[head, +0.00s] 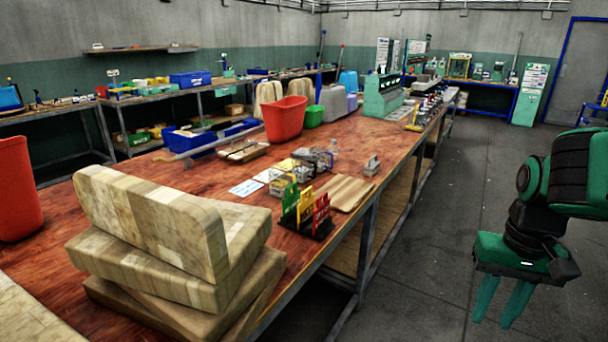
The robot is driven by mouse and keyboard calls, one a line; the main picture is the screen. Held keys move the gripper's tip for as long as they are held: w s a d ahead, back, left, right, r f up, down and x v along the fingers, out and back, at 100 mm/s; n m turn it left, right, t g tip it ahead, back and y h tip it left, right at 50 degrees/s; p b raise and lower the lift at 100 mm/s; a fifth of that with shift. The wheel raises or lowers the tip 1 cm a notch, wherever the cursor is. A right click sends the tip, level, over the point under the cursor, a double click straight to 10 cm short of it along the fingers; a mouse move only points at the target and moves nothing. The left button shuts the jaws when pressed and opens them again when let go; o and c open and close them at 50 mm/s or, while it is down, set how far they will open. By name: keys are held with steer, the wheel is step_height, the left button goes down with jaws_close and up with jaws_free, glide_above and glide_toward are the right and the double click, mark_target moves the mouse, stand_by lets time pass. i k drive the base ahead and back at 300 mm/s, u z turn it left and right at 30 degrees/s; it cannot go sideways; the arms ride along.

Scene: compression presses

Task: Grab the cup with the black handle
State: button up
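I cannot make out a cup with a black handle in the head view; many small items on the long wooden workbench (262,190) are too small to tell. My gripper (502,303) hangs at the lower right, pointing down over the grey floor, to the right of the workbench. Its two green fingers are apart, with nothing between them. It touches nothing.
Stacked beige blocks (150,222) fill the near end of the bench. A red bin (284,119), a green tub (314,116) and a rack with green, yellow and red pieces (306,212) stand farther along. The floor (440,245) right of the bench is clear.

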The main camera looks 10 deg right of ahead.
mark_target(301, 162)
steer(key=k, duration=0.6)
steer(key=z, duration=0.6)
steer(key=i, duration=2.1)
steer(key=u, duration=0.6)
